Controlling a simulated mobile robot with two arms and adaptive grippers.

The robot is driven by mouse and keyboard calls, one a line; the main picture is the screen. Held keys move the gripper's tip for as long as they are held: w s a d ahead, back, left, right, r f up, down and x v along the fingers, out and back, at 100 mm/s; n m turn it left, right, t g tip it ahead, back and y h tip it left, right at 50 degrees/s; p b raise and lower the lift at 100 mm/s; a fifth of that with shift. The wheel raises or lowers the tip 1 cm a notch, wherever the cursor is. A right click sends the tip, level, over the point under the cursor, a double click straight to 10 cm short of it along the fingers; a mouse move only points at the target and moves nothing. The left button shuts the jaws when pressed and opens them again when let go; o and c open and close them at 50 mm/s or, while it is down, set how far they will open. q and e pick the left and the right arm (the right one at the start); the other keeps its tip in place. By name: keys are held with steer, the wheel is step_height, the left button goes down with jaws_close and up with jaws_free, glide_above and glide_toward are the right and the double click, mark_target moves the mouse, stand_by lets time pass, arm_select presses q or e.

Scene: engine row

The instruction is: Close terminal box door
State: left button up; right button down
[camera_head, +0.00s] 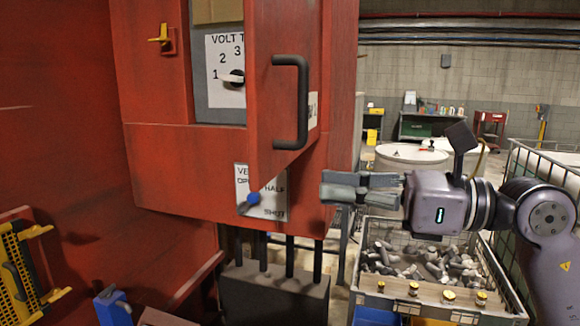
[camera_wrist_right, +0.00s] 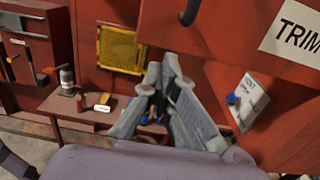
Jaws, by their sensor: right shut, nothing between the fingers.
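The red terminal box door (camera_head: 262,90) stands partly open in the head view, swung out from the red cabinet (camera_head: 165,160). Its black bar handle (camera_head: 291,140) is on the face turned to the right. Left of the door, the box interior shows a VOLT dial panel (camera_head: 217,52). My right gripper (camera_head: 328,187) is shut and empty, below and right of the handle and apart from it. In the right wrist view its fingers (camera_wrist_right: 163,68) point up, below the door (camera_wrist_right: 225,35) with its TRIM label. My left gripper is not in view.
A valve plate with a blue knob (camera_head: 253,198) sits on the cabinet under the door. A yellow latch (camera_head: 160,38) is at upper left. A wire-sided crate of grey parts (camera_head: 425,290) stands below my right arm. A yellow panel (camera_wrist_right: 120,50) shows in the wrist view.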

mark_target(270, 181)
steer(key=p+x, duration=0.3)
steer(key=x, duration=0.2)
steer(key=shift+w+a+r, duration=0.15)
steer(key=shift+w+a, duration=0.05)
steer(key=shift+a, duration=0.15)
steer(key=shift+w+a, duration=0.1)
steer(key=shift+a, duration=0.35)
